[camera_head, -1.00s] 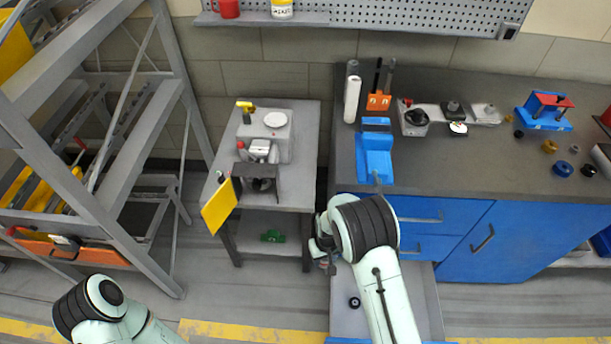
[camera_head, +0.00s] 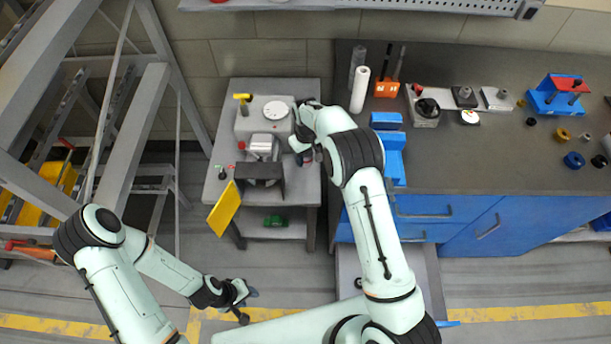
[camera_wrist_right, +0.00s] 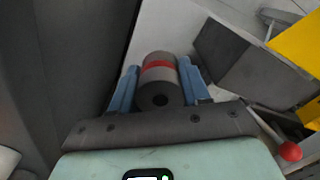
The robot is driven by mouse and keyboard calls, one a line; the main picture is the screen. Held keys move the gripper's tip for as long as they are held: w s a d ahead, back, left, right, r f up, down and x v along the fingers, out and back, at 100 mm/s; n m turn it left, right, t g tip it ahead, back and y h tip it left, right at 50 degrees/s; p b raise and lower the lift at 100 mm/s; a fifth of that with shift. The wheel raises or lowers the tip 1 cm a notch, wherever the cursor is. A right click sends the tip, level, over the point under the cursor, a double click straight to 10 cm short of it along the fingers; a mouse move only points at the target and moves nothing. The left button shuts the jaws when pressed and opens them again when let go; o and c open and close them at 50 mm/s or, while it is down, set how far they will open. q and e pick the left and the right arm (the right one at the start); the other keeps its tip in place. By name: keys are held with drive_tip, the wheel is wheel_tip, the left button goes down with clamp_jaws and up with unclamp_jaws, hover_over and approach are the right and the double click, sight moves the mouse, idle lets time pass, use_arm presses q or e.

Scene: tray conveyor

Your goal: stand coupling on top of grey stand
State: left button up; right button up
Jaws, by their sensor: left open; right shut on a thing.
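The coupling (camera_wrist_right: 160,82), a grey cylinder with a red band and a dark hole in its end, is held between the blue fingers of my right gripper (camera_wrist_right: 160,88). In the head view, my right gripper (camera_head: 306,158) is over the right edge of the grey stand (camera_head: 300,185), and the coupling is mostly hidden by the hand. Whether the coupling touches the stand top cannot be told. The grey stand is a small table with a lower shelf and carries a machine. My left gripper (camera_head: 248,306) is open and empty, low over the floor in front of the stand.
The grey machine (camera_head: 245,125) with a white dial, yellow-topped lever and yellow flap (camera_head: 223,207) fills much of the stand top. A green part (camera_head: 275,220) lies on the lower shelf. The bench (camera_head: 470,160) with a blue vise (camera_head: 392,140) is to the right.

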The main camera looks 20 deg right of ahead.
drive_tip(key=b, duration=0.1)
hover_over(306, 184)
wheel_tip(306, 184, down, 10)
drive_tip(key=shift+s+r, duration=0.1)
wheel_tip(306, 184, down, 5)
use_arm(q)
drive_tip(key=shift+s+f, duration=0.8)
drive_tip(key=shift+s, duration=0.15)
use_arm(e)
drive_tip(key=o, duration=1.2)
use_arm(q)
drive_tip(key=shift+w, duration=0.1)
